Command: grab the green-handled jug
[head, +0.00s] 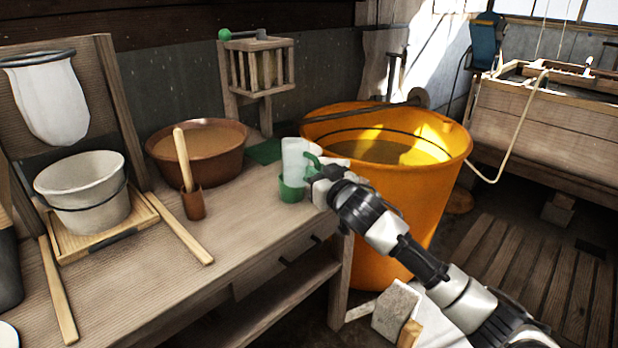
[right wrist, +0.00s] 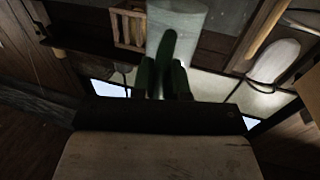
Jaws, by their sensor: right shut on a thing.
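The green-handled jug (head: 296,158) is pale and translucent, near the right end of the wooden workbench in the head view. Its green handle (head: 314,160) faces my right gripper (head: 319,173). My right gripper is shut on this handle, with the jug upright. In the right wrist view, the pale jug body (right wrist: 177,24) and green handle (right wrist: 165,66) show at the fingers, which are dark and partly hidden. A green cup-like piece (head: 291,191) shows right below the jug; I cannot tell whether they touch. My left gripper is not in view.
A large orange tub (head: 400,215) of liquid stands right beside the bench end. A brown bowl (head: 222,160), a small brown cup (head: 193,204) with a wooden stick and a white bucket (head: 88,205) stand left on the bench (head: 235,240). A slatted box (head: 262,65) stands behind.

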